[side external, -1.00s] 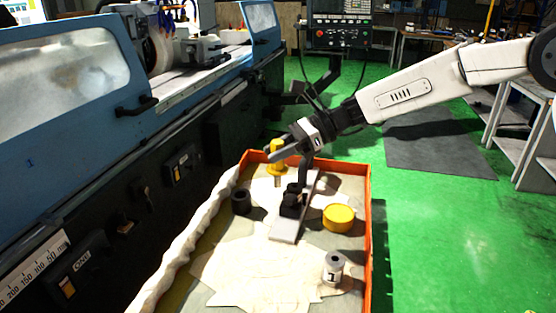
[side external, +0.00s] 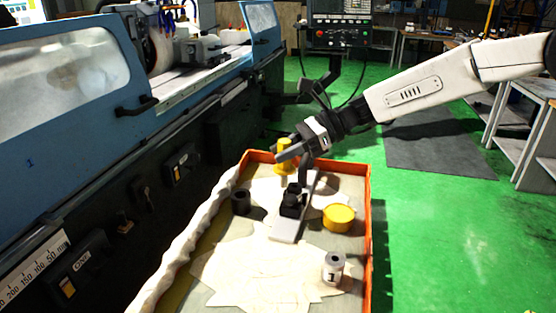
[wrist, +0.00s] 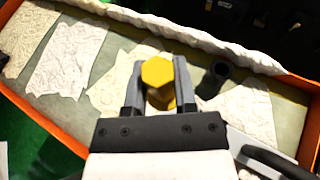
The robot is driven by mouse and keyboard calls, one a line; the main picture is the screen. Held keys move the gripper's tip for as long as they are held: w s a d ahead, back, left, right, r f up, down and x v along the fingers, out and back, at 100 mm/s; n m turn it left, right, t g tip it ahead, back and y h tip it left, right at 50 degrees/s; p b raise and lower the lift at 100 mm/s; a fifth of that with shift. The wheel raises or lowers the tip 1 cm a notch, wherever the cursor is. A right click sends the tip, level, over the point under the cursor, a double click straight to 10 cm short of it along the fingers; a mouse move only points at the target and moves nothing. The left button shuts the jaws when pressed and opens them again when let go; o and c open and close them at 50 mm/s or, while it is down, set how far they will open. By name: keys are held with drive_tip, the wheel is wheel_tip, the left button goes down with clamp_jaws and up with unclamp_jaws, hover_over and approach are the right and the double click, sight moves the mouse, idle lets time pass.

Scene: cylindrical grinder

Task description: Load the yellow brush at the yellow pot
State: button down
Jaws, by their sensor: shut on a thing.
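The yellow brush (side external: 287,168) is upright in my gripper (side external: 290,152), its lower end seemingly above the tray floor. In the wrist view its six-sided yellow top (wrist: 157,72) sits between the two grey fingers of my gripper (wrist: 158,85), which are shut on it. Its bristle end is too small to make out. The yellow pot (side external: 339,218), a low round tub, stands in the tray to the right of and nearer than the brush. I cannot find the pot in the wrist view.
An orange-rimmed tray (side external: 368,235) holds a dark cup (side external: 240,202), a pale flat tool with a black handle (side external: 292,203) between cup and pot, and a white can marked 1 (side external: 333,268). The blue grinder (side external: 190,100) borders the left.

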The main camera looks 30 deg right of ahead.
drive_tip(key=s+d+f, duration=0.1)
drive_tip(key=d, duration=0.5)
drive_tip(key=s+d+f, duration=0.2)
drive_tip(key=d, duration=0.5)
drive_tip(key=shift+d+f, duration=0.2)
drive_tip(key=shift+f, duration=0.1)
drive_tip(key=shift+f, duration=0.1)
drive_tip(key=shift+f, duration=2.85)
drive_tip(key=shift+f, duration=0.55)
drive_tip(key=shift+r, duration=0.15)
wheel_tip(320, 180, up, 7)
idle(0.6)
idle(0.6)
